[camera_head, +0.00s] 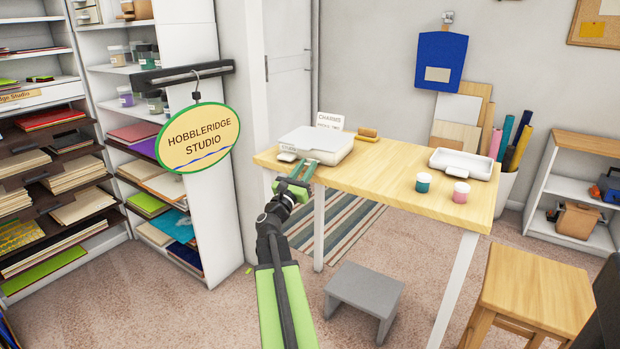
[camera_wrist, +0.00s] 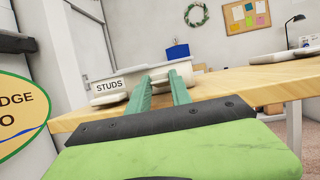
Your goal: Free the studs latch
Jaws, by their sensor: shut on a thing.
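The white studs case (camera_head: 322,139) sits closed on the left end of the wooden table, its lid flat. In the wrist view the case (camera_wrist: 184,67) shows a STUDS label (camera_wrist: 108,86) on its front, left of my fingers. My gripper (camera_head: 308,163) reaches the front of the case from the near side. Its two green fingers (camera_wrist: 161,80) stand a little apart, with a pale latch part (camera_wrist: 160,77) between their tips. They are shut on it. The latch is small and mostly hidden by the fingers.
A CHARMS card (camera_head: 330,120) and a wooden-backed brush (camera_head: 367,134) are behind the case. A white tray (camera_head: 462,163), a teal jar (camera_head: 423,183) and a pink jar (camera_head: 461,193) stand at the right. A hanging studio sign (camera_head: 198,138) is left of my arm. The table's middle is clear.

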